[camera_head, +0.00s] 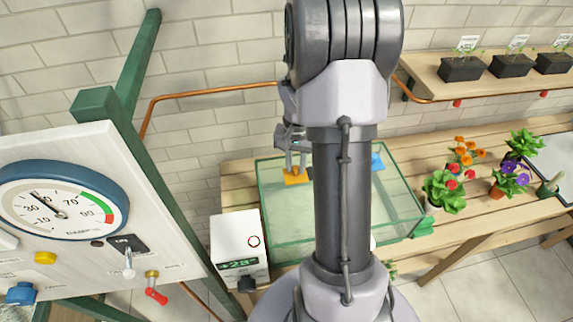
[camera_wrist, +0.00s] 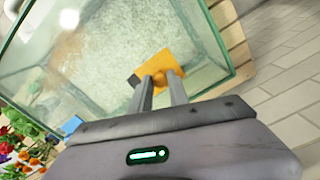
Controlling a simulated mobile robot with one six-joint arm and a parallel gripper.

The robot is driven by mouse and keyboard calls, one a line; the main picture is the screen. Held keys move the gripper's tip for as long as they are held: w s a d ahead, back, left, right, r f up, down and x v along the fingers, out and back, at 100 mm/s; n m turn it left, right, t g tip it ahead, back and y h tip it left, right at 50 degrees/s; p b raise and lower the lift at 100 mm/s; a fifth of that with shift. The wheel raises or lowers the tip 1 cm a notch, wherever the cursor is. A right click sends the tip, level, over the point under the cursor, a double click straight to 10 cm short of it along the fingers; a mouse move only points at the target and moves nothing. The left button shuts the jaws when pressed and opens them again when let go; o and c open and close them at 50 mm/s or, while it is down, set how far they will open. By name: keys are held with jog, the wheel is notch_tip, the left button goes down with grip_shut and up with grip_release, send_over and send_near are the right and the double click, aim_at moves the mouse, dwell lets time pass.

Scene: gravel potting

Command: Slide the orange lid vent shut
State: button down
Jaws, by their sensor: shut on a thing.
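The orange lid vent (camera_head: 297,178) lies near the back-left corner of the glass tank's lid. It is a flat orange plate with a round knob, and it also shows in the wrist view (camera_wrist: 152,63). My gripper (camera_head: 296,163) reaches down to it, and its two fingers (camera_wrist: 161,82) are shut on the knob. A dark patch shows beside one edge of the orange plate in the wrist view; I cannot tell how much of an opening it is. The glass tank (camera_head: 268,215) stands on the wooden bench, partly hidden by my arm.
A blue vent (camera_head: 378,161) sits farther right on the lid. A white box with a green display (camera_head: 238,243) stands left of the tank. Potted flowers (camera_head: 443,190) stand to the right. A gauge panel (camera_head: 62,210) is at the left, and a copper pipe (camera_head: 200,92) runs along the wall.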

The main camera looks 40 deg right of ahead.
jog(key=d, duration=0.1)
jog(key=s+d, duration=0.1)
jog(key=shift+s+d, duration=0.3)
jog(key=shift+d, duration=0.05)
jog(key=shift+w+a, duration=0.1)
jog(key=c, duration=1.7)
grip_release()
jog(key=o, duration=0.4)
jog(key=shift+s+d, duration=0.2)
jog(key=shift+d, duration=0.05)
jog(key=shift+o, duration=0.2)
jog(key=shift+a, duration=0.1)
jog(key=shift+r, duration=0.1)
notch_tip(320, 180, up, 17)
jog(key=p, duration=0.4)
jog(key=shift+r, duration=0.15)
